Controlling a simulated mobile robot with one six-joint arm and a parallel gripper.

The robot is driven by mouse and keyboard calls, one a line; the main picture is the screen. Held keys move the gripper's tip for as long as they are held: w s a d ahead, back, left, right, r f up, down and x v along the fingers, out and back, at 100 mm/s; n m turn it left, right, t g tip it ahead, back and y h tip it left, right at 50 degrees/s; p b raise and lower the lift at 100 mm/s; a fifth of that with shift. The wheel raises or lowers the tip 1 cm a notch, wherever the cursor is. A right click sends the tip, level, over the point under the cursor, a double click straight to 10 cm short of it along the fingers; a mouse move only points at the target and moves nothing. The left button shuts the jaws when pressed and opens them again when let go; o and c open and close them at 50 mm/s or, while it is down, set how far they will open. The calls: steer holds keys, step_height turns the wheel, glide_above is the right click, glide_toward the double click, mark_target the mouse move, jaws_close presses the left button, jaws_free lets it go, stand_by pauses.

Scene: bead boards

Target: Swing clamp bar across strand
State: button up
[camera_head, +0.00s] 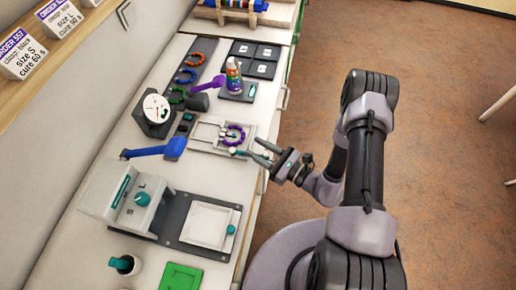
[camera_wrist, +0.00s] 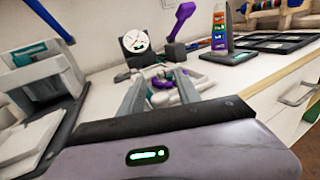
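A purple bead strand (camera_head: 241,128) lies in a loop on a pale board (camera_head: 205,148) at the middle of the bench. Small pale bar-like parts lie beside the loop; I cannot tell clearly which is the clamp bar. My gripper (camera_head: 248,147) reaches in from the right, its fingers apart at the board's right edge by the strand. In the wrist view the purple strand (camera_wrist: 161,84) shows between and beyond the two open fingers, with pale parts around it. I see nothing held. Contact with the board's parts cannot be told.
A blue-handled lever (camera_head: 172,149) stands left of the board, and a purple-handled one (camera_head: 210,84) behind it. Open floor (camera_head: 300,70) lies right of the bench.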

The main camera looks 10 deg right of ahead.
jaws_close()
stand_by(1.4)
